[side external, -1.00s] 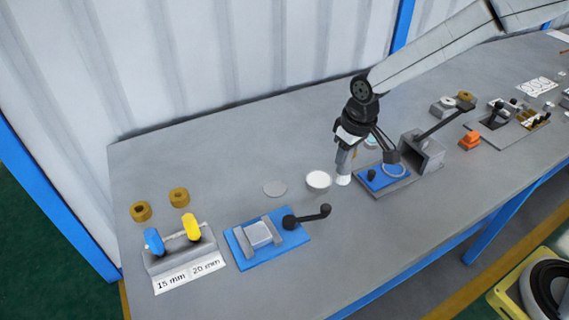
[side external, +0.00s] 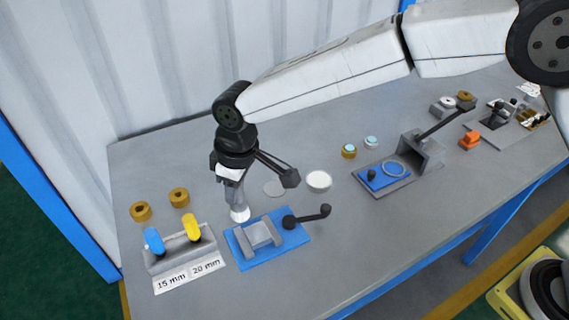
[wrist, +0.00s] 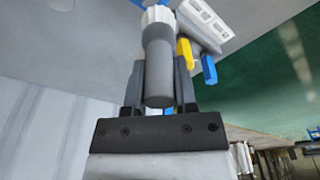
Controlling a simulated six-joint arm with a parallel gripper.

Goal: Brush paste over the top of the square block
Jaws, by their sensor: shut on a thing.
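My gripper (side external: 234,186) is shut on a brush, holding it upright with the bristles down. The brush's pale tip (side external: 240,214) is behind and to the left of the blue fixture (side external: 238,252). Whether the tip touches the table is unclear. In the wrist view, the brush's grey handle (wrist: 158,72) sits between the gripper's fingers (wrist: 158,85), with its white end beyond. The square grey block (side external: 259,233) sits between grey jaws on the blue fixture, just right of the brush. A white round dish (side external: 319,181), likely the paste, is behind and to the right.
A black-knobbed handle (side external: 308,217) sticks out right of the fixture. A stand with blue and yellow tools (side external: 180,253) is at the left, two brass rings (side external: 178,197) behind it. Another blue fixture (side external: 383,178) stands right.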

